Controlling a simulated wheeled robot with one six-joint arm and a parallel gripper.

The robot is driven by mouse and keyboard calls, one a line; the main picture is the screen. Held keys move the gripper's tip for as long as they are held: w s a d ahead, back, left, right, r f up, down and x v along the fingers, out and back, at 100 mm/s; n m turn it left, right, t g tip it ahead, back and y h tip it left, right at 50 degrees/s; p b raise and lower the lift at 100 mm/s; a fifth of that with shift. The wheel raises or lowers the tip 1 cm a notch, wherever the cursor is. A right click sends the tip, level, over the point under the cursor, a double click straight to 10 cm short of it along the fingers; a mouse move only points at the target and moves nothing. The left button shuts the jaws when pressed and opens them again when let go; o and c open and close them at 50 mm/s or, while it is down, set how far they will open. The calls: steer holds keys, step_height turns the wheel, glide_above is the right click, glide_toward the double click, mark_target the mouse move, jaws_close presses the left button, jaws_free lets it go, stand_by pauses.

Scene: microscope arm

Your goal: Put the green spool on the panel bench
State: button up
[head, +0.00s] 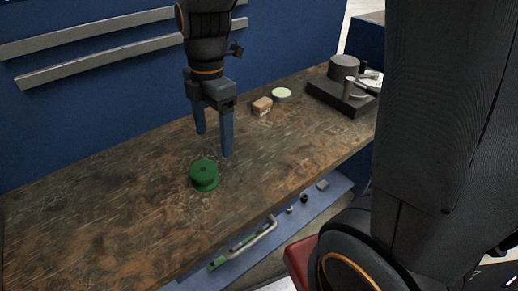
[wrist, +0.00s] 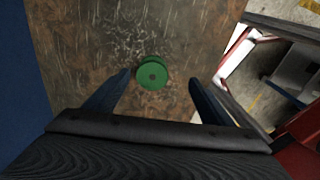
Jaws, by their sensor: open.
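The green spool (head: 204,175) stands upright on the worn brown bench top (head: 95,215). My gripper (head: 213,146) points down above the bench, just behind the spool in the head view. Its two blue fingers are apart with nothing between them. In the wrist view the spool (wrist: 152,73) lies ahead of and between the fingertips of my gripper (wrist: 158,80), and no contact shows. I cannot tell from the frames whether this bench is the panel bench.
A small tan block (head: 262,106), a pale round disc (head: 281,95) and a dark base with a grey cylinder (head: 343,68) stand farther back on the bench. A blue wall with grey rails (head: 110,60) rises behind. A lower blue shelf (head: 312,203) holds small parts. The bench's left part is clear.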

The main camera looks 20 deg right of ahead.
steer(key=s+d+f+m, duration=0.1)
steer(key=s+d+m, duration=0.1)
steer(key=m, duration=0.5)
steer(key=s+d+f+m+t, duration=0.1)
steer(key=s+d+f+m, duration=0.1)
steer(key=d+m, duration=0.3)
steer(key=s+d+f+m, duration=0.1)
steer(key=d+m, duration=0.3)
steer(key=m, duration=0.6)
steer(key=shift+s+f+t+h, duration=0.3)
steer(key=shift+s+h, duration=0.1)
steer(key=shift+s, duration=0.25)
